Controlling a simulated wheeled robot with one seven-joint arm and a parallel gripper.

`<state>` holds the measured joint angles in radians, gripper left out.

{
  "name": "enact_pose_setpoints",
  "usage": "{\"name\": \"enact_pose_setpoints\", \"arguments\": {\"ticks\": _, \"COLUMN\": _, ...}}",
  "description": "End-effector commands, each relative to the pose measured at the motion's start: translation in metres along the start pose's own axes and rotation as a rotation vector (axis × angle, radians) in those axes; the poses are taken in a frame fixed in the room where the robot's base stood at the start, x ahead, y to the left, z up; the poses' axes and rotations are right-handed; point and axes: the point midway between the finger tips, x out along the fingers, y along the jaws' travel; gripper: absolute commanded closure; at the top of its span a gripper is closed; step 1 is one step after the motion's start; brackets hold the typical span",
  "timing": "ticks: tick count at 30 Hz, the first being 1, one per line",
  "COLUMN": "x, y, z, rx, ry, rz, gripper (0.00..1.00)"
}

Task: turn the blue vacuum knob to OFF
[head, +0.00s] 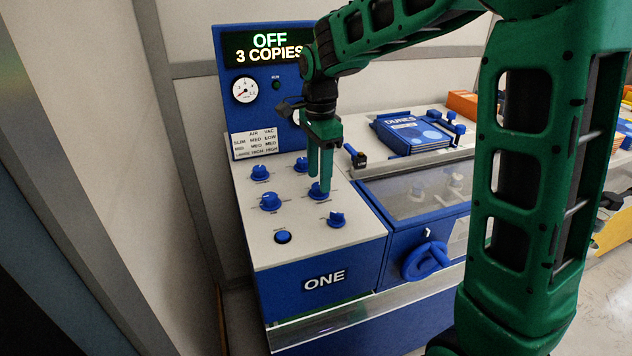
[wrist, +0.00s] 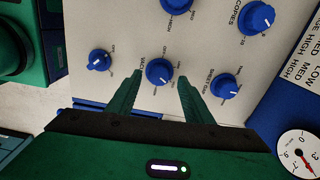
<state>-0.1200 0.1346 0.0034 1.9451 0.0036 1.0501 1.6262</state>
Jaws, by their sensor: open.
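The blue vacuum knob (wrist: 159,72) sits on the light panel in the wrist view, beside a label that reads as VACUUM. My gripper (wrist: 160,80) is open, with one green finger on each side of this knob. A gap shows between the knob and each finger; I cannot tell whether either touches. In the head view the fingers (head: 319,180) point straight down over the knob (head: 315,194), which they partly cover. A white pointer mark shows on the knob, but its exact setting is too small to read.
Other blue knobs stand close by: a sheet gap knob (wrist: 223,86), a copies knob (wrist: 256,18) and a small knob (wrist: 99,61). A round blue button (head: 283,237) is at the panel's front. The display (head: 268,48) reads OFF, 3 COPIES. A clear-lidded bay (head: 415,190) lies right.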

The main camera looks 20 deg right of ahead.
Motion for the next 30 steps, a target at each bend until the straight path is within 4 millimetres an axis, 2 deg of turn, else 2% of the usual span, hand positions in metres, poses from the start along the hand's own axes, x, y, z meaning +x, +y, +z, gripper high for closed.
{"name": "enact_pose_setpoints", "arguments": {"ticks": 6, "x": 0.021, "y": 0.000, "z": 0.000, "rx": 0.000, "ry": 0.000, "rz": 0.000, "gripper": 0.54}}
{"name": "enact_pose_setpoints", "arguments": {"ticks": 17, "x": 0.024, "y": 0.000, "z": 0.000, "rx": 0.000, "ry": 0.000, "rz": -0.001, "gripper": 0.54}}
{"name": "enact_pose_setpoints", "arguments": {"ticks": 22, "x": 0.024, "y": 0.000, "z": 0.000, "rx": 0.000, "ry": 0.000, "rz": -0.001, "gripper": 0.94}}
{"name": "enact_pose_setpoints", "arguments": {"ticks": 30, "x": 0.024, "y": -0.001, "z": 0.001, "rx": -0.015, "ry": -0.001, "rz": -0.004, "gripper": 0.95}}
